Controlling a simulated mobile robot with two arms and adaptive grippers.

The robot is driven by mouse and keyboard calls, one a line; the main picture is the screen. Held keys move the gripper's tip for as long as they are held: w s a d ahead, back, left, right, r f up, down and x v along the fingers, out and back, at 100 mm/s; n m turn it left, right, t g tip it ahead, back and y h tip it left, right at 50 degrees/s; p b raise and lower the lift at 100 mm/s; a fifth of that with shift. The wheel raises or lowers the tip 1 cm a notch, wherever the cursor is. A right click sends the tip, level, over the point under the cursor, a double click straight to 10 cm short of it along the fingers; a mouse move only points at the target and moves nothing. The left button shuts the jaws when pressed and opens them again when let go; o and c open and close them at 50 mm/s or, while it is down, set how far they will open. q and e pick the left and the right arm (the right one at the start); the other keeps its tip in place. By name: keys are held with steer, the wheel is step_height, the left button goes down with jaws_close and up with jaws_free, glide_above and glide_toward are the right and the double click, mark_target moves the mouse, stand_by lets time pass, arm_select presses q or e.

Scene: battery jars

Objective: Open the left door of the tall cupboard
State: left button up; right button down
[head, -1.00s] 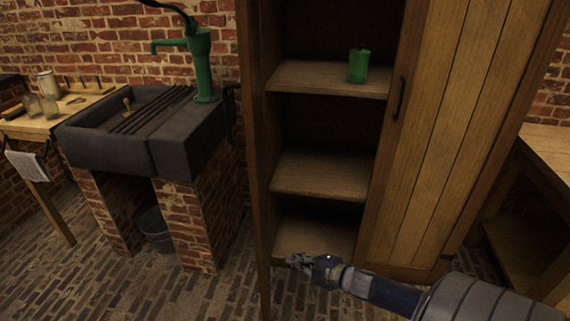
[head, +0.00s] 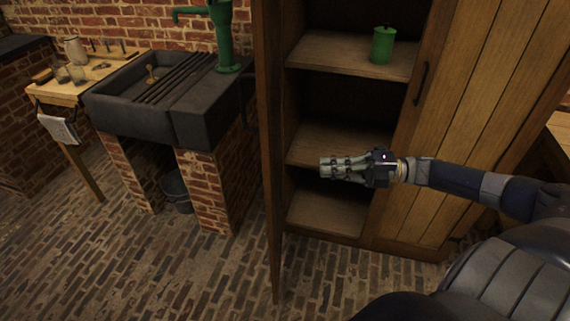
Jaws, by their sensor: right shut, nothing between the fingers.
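The tall cupboard has its left door (head: 268,150) swung wide open, seen almost edge-on. The left half of the inside shows, with several wooden shelves. A green lidded jar (head: 382,45) stands on the upper shelf (head: 335,52). The right door (head: 475,110) is closed and carries a dark upright handle (head: 421,84). My right gripper (head: 326,166) is shut and empty, pointing left in front of the shelf opening, apart from the left door. It hides part of a lower shelf. My left gripper is not in view.
A dark stone sink (head: 190,115) on brick piers stands left of the cupboard, with a green pump (head: 224,40) and a bucket (head: 177,192) below. A small wooden table (head: 62,95) holds jars at far left. The brick floor before the cupboard is clear.

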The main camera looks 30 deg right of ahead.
mark_target(272, 165)
steer(key=p+x, duration=0.1)
steer(key=x, duration=0.8)
steer(key=shift+w+a+r, duration=0.15)
steer(key=shift+w+a, duration=0.15)
steer(key=shift+x, duration=0.8)
steer(key=shift+a, duration=0.1)
